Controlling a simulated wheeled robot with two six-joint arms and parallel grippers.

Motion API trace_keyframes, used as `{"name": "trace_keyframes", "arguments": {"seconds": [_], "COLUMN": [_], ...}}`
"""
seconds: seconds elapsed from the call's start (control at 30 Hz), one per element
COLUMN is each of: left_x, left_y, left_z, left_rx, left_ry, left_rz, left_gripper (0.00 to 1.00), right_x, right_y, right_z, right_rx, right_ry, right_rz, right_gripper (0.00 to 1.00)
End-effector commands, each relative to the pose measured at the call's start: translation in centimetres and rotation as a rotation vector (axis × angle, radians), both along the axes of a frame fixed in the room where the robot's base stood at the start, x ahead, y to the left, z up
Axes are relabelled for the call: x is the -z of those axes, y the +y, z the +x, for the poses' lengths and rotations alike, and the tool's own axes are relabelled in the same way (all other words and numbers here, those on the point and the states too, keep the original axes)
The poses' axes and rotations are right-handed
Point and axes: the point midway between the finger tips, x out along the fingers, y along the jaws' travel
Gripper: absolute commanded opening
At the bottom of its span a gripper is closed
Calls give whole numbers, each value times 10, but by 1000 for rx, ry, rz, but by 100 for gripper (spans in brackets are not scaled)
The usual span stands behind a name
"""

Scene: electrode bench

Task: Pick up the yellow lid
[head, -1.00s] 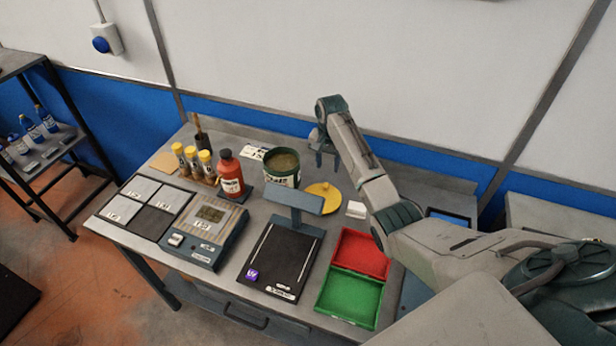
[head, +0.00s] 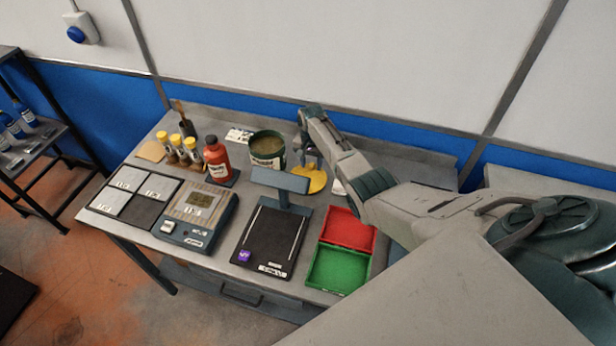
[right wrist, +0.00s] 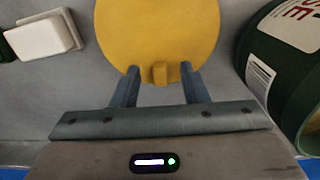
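The yellow lid (head: 314,181) lies flat on the bench, just right of the green can (head: 267,150). In the right wrist view the lid (right wrist: 157,30) is a yellow disc with a small raised knob (right wrist: 159,73) near its lower edge in the picture. My right gripper (head: 309,163) is over the lid, pointing down. The wrist view shows the right gripper (right wrist: 160,78) open, one finger on each side of the knob with a gap to both. Part of the lid is hidden by the gripper in the head view. My left gripper is not in view.
The green can (right wrist: 290,70) stands close to the right gripper. A white block (right wrist: 45,36) lies on the other side. A black device (head: 268,238) with a raised grey bar (head: 280,180), a red tray (head: 347,229) and a green tray (head: 338,268) are nearer the front.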

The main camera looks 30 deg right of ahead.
Motion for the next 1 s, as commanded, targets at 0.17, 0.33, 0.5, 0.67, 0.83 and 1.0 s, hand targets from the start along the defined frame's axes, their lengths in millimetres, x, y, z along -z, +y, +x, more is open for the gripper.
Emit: {"name": "trace_keyframes", "arguments": {"seconds": [0.17, 0.33, 0.5, 0.67, 0.83, 1.0], "left_x": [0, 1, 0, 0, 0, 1], "left_y": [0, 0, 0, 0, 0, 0], "left_z": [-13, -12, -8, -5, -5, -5], "left_rx": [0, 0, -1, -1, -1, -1], "left_ry": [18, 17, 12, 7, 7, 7], "left_rz": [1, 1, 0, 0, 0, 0], "left_gripper": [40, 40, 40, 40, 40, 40], "right_x": [6, 6, 6, 5, 5, -1], "right_y": [0, 0, 0, 0, 0, 0], "right_z": [0, 0, 0, 0, 0, 1], "right_rx": [-1, -1, -1, 0, 0, 0], "right_ry": [-1, -1, -1, -1, -1, -2], "right_rz": [-1, 0, 0, 0, 0, -1], "right_gripper": [40, 40, 7, 0, 0, 0]}}
